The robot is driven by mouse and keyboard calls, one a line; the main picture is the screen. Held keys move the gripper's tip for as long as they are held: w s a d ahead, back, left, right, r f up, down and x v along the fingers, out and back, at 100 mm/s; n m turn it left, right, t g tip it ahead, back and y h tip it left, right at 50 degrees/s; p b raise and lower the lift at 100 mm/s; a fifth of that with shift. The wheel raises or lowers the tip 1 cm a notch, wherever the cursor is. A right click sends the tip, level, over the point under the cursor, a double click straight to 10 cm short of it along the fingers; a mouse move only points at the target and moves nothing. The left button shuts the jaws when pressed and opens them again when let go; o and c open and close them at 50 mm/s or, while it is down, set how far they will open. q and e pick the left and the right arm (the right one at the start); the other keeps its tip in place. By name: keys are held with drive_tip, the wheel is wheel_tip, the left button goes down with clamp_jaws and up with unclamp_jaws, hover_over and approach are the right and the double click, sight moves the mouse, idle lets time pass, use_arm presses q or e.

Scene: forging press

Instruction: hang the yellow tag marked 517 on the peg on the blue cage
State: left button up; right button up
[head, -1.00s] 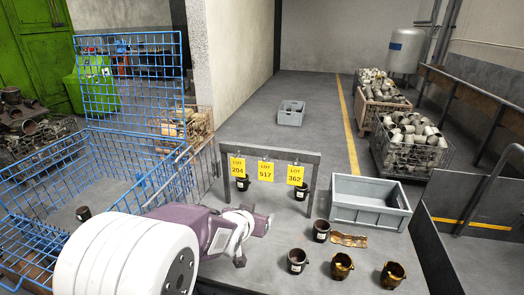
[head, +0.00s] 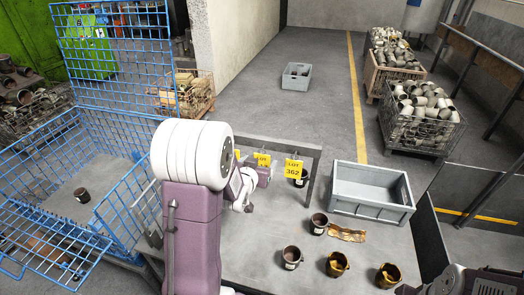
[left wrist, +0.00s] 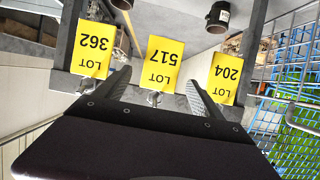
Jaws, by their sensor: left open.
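The yellow tag 517 (head: 262,159) hangs from the grey rack (head: 311,151) between tag 362 (head: 294,168) and tag 204 (head: 237,154), which is mostly hidden by my left arm. In the left wrist view, tag 517 (left wrist: 163,63) appears upside down between the two fingers of my open, empty left gripper (left wrist: 158,82). In the head view my left gripper (head: 255,178) is at the rack, just below tag 517 and partly hidden. The blue cage (head: 110,50) stands at the left; I cannot clearly make out its peg. A dark part of my right arm shows at the bottom right.
A grey bin (head: 372,190) stands right of the rack. Several dark and brassy cups, such as a brassy cup (head: 337,264), stand on the table in front. Tags 362 and 204 hang close on either side.

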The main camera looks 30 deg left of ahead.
sight(262, 157)
use_arm(q)
drive_tip(key=x, duration=0.3)
drive_tip(key=shift+w, duration=0.1)
drive_tip(key=shift+w+a+f, duration=0.15)
drive_tip(key=shift+w+f, duration=0.05)
drive_tip(key=shift+w, duration=0.2)
drive_tip(key=shift+s+r, duration=0.1)
drive_tip(key=shift+s, duration=0.05)
drive_tip(key=shift+c, duration=0.4)
drive_tip(key=c, duration=1.4)
drive_tip(key=shift+o, duration=0.2)
drive_tip(key=shift+r, duration=0.1)
drive_tip(key=shift+r+p, duration=0.45)
drive_tip(key=shift+r, duration=0.05)
